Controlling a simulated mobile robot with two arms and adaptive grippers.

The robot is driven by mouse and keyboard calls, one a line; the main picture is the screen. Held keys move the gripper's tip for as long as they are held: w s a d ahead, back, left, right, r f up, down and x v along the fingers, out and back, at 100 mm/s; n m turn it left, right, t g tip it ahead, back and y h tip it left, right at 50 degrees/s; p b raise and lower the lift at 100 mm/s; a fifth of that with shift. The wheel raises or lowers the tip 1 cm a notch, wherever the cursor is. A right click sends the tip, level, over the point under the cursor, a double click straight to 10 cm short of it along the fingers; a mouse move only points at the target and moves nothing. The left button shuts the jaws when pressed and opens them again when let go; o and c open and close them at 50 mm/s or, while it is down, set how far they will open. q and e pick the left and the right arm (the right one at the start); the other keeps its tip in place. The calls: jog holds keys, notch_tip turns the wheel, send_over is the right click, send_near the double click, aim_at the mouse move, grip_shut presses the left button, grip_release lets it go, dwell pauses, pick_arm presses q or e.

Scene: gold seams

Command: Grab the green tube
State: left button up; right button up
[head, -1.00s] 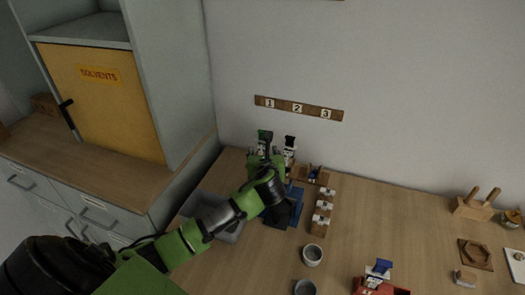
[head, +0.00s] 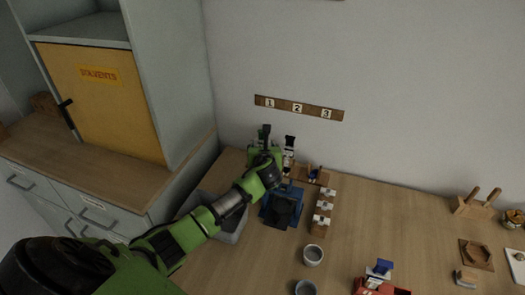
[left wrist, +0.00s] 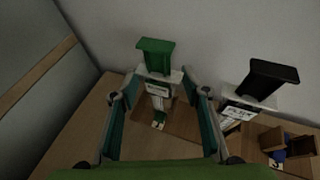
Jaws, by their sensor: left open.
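The green tube (left wrist: 155,60) stands upright in the left wrist view, with a wide green cap and a white label. Its foot is at a wooden rack (left wrist: 185,122). My left gripper (left wrist: 160,96) is open, its fingers on either side of the tube's lower part in that view. I cannot tell whether they touch it. In the head view my left gripper (head: 264,152) is at the back left of the table and hides most of the tube. My right gripper is not in view.
A black-capped tube (left wrist: 267,80) stands close on the right; it also shows in the head view (head: 289,143). A blue holder (head: 270,212), small white-topped items (head: 324,206) and a grey cup (head: 313,255) lie nearer. The wall is close behind.

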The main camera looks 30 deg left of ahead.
pick_arm(q)
grip_shut()
